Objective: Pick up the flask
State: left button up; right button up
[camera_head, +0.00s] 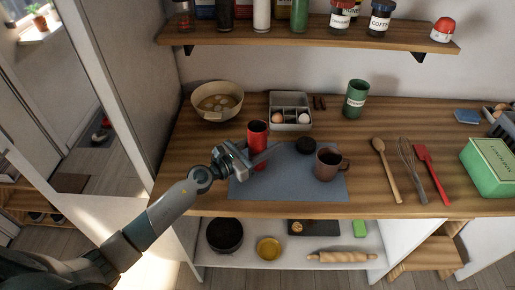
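A red flask (258,131) with a dark opening at its top stands upright at the left end of a grey-blue mat (310,190) on the wooden counter. A small round black lid (306,146) lies on the mat to its right. My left gripper (268,154) reaches in from the lower left at the flask's mid-height. The other finger is not clearly visible, so I cannot tell whether the fingers touch or hold the flask. My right gripper is not in view.
A brown mug (327,165) stands on the mat's right side. Behind are a bowl (217,101), an egg box (290,112) and a green canister (355,99). A wooden spoon, whisk (410,165) and red spatula lie to the right. A shelf (310,33) hangs above.

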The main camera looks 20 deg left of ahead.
pick_arm(q)
jog(key=shift+c, duration=0.6)
jog(key=shift+r, duration=0.1)
jog(key=shift+r, duration=0.2)
jog(key=s+d+r+p, duration=0.1)
jog(key=d+r+p, duration=0.8)
jog(key=d+r, duration=0.1)
jog(key=shift+s+d+r, duration=0.2)
jog(key=shift+s+d, duration=0.05)
jog(key=shift+d, duration=0.4)
dwell(0.5)
jog(key=shift+d, duration=0.15)
dwell(0.7)
